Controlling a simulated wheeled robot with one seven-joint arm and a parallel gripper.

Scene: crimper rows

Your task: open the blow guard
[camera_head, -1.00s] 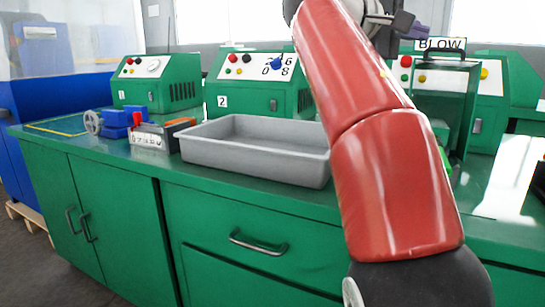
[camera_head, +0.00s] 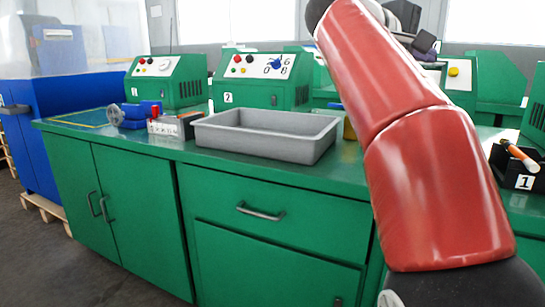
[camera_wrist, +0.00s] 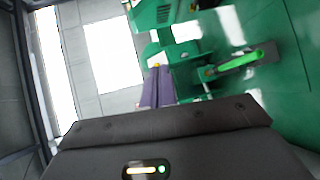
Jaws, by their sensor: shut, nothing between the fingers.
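The blow guard is not clearly visible; my red arm covers most of that part of the bench in the head view. A green machine with a yellow button (camera_head: 453,72) shows just right of the arm. My gripper (camera_head: 425,42) is partly visible as a dark purple shape beyond the arm, at its upper right. In the wrist view its purple fingers (camera_wrist: 157,72) are together, with nothing seen between them.
A grey tray (camera_head: 265,150) stands on the green bench (camera_head: 300,177). Left of it are a blue vise (camera_head: 130,115) and a numbered box (camera_head: 165,128). Green machines (camera_head: 265,82) line the back. A black holder labelled 1 (camera_head: 522,182) stands at the right.

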